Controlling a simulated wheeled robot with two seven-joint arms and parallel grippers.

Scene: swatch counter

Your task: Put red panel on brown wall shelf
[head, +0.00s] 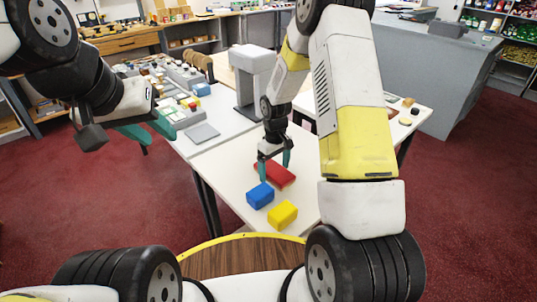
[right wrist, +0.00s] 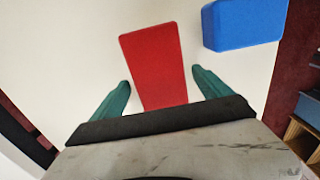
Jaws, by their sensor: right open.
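The red panel (head: 281,175) lies flat on the white table and also shows between the fingers in the right wrist view (right wrist: 154,62). My right gripper (head: 275,171) is open, pointing down over the panel. In the right wrist view its teal fingers (right wrist: 161,80) stand on either side of the panel, with gaps between; whether they reach the table is unclear. My left gripper (head: 160,142) is open and empty, held out over the floor left of the table. I cannot clearly pick out the brown wall shelf.
A blue block (head: 260,195) lies close beside the panel, also in the right wrist view (right wrist: 243,23). A yellow block (head: 283,214) lies nearer me. A grey stand (head: 248,75) rises behind the panel. Small items crowd the table's far left. White tabletop (head: 222,165) is clear left of the panel.

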